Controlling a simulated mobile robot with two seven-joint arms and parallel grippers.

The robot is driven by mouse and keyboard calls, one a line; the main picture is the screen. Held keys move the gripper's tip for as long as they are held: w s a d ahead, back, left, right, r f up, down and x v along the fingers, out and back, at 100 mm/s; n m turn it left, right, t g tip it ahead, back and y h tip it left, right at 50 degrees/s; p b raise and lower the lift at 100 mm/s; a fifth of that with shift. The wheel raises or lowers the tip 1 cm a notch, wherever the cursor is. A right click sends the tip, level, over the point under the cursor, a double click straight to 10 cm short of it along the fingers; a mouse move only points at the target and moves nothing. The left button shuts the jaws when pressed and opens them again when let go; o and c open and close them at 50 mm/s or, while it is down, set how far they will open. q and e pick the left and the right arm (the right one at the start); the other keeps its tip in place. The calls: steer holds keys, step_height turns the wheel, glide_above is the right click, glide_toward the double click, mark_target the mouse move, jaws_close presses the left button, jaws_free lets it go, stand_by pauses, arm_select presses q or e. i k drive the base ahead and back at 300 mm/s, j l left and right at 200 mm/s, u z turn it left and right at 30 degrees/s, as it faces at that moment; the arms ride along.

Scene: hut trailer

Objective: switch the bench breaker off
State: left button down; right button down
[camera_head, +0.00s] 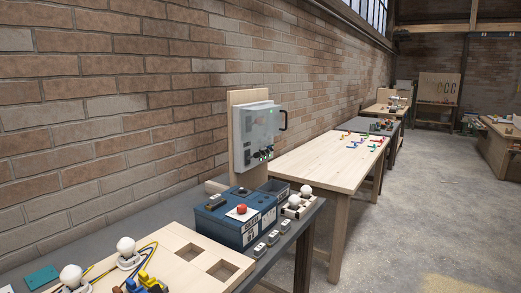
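A pale grey breaker box (255,136) with a dark handle (283,121) on its right side is mounted on an upright wooden board (236,98). The board stands at the back of the near bench, by the brick wall. Small dark parts and green spots show low on the box's front; they are too small to read a switch position. A blue box (228,219) with a red button (241,209) on a white plate sits on the bench in front of it. Neither of my grippers is in view.
The near bench holds a wooden board (180,252) with square holes, white bulbs (126,247) and several small grey blocks (272,238). A wooden table (318,160) with small coloured pieces stands beyond. The concrete floor (400,220) on the right is clear.

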mark_target(257, 155)
steer(key=i+l, duration=0.9)
steer(key=l, duration=0.25)
steer(key=i+l, duration=0.45)
steer(key=l, duration=0.1)
